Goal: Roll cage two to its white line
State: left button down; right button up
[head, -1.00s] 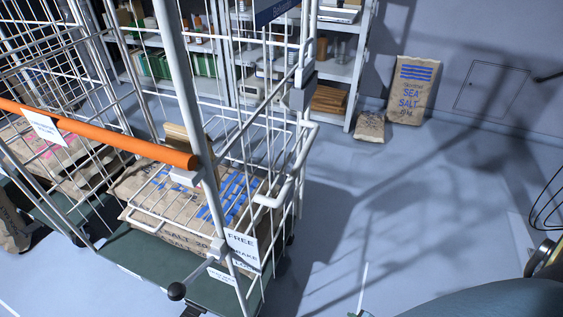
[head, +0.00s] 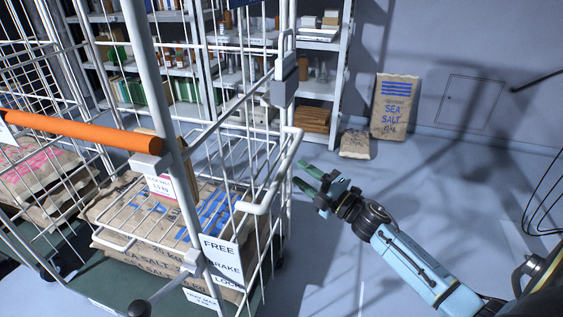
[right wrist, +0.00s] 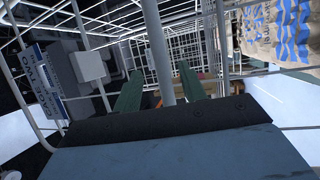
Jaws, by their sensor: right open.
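A white wire roll cage (head: 137,60) with an orange handle bar (head: 75,132) fills the left of the head view. Salt sacks (head: 205,215) lie on its green base, and a FREE / BRAKE / LOCK label (head: 221,257) hangs on its near side. In the right wrist view, a plate (right wrist: 42,85) seems to read CAGE TWO. My right gripper (head: 304,174) is open and empty, just right of the cage's bent white rail (head: 280,172). In the wrist view a white post shows beyond and between its green fingers (right wrist: 158,82). A short pale line (head: 361,295) shows on the floor.
A second wire cage with sacks (head: 35,172) stands at far left. Shelving (head: 343,90) stands behind. A large sea salt sack (head: 394,108) and a smaller one (head: 355,145) stand by the wall. The floor (head: 430,180) right of the cage is mostly clear.

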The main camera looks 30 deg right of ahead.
aim_at(286, 163)
jog(key=x, duration=0.6)
jog(key=shift+w, duration=0.1)
pick_arm(q)
jog(key=shift+w+d+r, duration=0.1)
jog(key=shift+w+d, duration=0.15)
jog(key=shift+w, duration=0.55)
pick_arm(e)
jog(key=shift+x, duration=0.8)
jog(key=c, duration=0.9)
pick_arm(q)
jog(key=shift+s+a, duration=0.1)
